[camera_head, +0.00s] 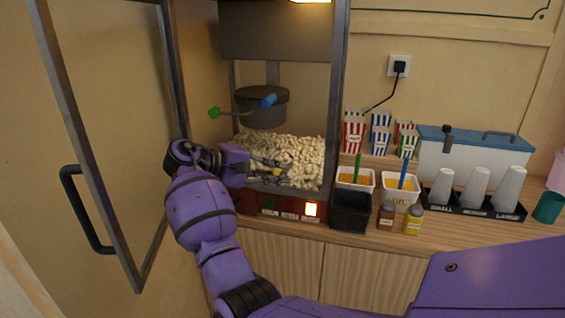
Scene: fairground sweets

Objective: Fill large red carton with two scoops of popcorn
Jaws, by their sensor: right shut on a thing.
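The large red-and-white striped carton (353,138) stands upright at the left end of the carton group on the back ledge, right of the popcorn machine. Loose popcorn (306,155) lies heaped inside the machine. My right gripper (276,172) reaches in through the machine's open front and is low at the popcorn. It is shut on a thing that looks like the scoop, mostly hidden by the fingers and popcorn. My right gripper is well to the left of the large red carton. My left gripper is not in view.
The machine's framed door (70,130) stands open at left. A kettle (262,107) with green and blue handles hangs above the popcorn. Smaller cartons (380,140), sauce tubs (355,180), a black bin (350,212), bottles (412,222) and cups (475,188) crowd the counter.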

